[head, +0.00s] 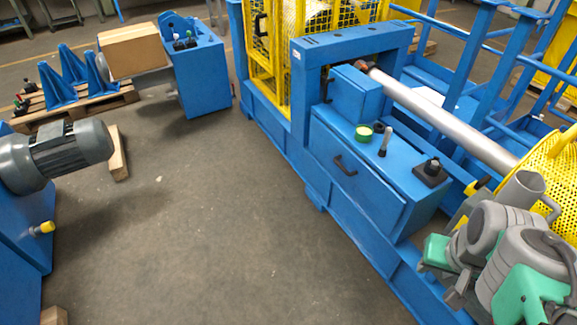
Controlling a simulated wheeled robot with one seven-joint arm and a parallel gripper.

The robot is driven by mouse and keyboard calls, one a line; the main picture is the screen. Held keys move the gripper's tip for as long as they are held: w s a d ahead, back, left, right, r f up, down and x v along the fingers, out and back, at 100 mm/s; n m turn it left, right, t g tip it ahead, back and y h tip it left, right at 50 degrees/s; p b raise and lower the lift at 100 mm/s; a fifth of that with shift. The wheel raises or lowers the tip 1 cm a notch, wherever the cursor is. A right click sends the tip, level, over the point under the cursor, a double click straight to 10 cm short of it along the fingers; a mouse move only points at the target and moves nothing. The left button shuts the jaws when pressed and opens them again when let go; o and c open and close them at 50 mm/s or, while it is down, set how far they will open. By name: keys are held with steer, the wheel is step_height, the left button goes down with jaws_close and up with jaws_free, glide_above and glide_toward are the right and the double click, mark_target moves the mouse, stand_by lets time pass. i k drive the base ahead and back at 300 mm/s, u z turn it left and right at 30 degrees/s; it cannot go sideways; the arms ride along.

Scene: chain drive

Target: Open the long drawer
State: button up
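The long drawer (352,184) is a wide blue front on the side of the blue machine bench, right of centre in the head view. The front looks flush with the bench, so the drawer appears shut. My grey and green arm is folded at the lower right, apart from the drawer and right of it. My gripper (452,284) seems to be the small grey end at the arm's left side. It is clear of the handle, and its fingers are too unclear to tell open from shut.
On the bench top are a green-topped round container (363,134), a grey cylinder (385,141) and a black block with a knob (431,171). A long metal shaft (440,115) runs above. The concrete floor (220,220) before the drawer is clear. A grey motor (70,150) stands left.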

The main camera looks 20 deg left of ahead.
mark_target(385, 197)
steer(key=u, duration=0.5)
steer(key=k, duration=0.55)
steer(key=z, duration=0.15)
steer(key=i, duration=0.55)
steer(key=u, duration=0.7)
steer(key=i, duration=0.6)
steer(key=u, duration=0.6)
